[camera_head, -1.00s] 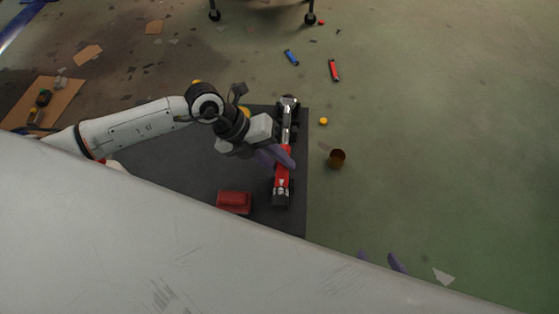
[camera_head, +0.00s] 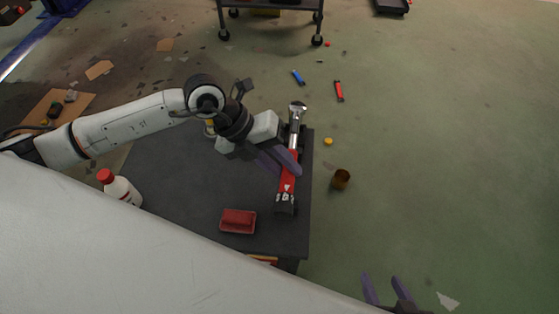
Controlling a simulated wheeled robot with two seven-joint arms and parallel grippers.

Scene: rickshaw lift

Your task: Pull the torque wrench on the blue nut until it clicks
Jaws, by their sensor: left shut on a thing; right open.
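The torque wrench (camera_head: 287,184) has a red grip, a chrome shaft and a dark lower end. It lies lengthwise in the picture along the right side of a dark tabletop, and its chrome head (camera_head: 298,110) shows past the far edge. My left gripper (camera_head: 288,162), with purple fingers, is shut on the torque wrench near the top of the red grip. I cannot tell whether the wrench is clear of the tabletop. No blue nut can be made out. My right gripper (camera_head: 386,290) is open and empty at the bottom edge, partly cut off.
The dark tabletop (camera_head: 175,172) holds a red box (camera_head: 238,221) and a white bottle with a red cap (camera_head: 121,188). A brown cup (camera_head: 340,179), a yellow cap (camera_head: 328,141), and red (camera_head: 339,91) and blue (camera_head: 298,77) pieces lie on the floor. A cart (camera_head: 270,5) stands behind.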

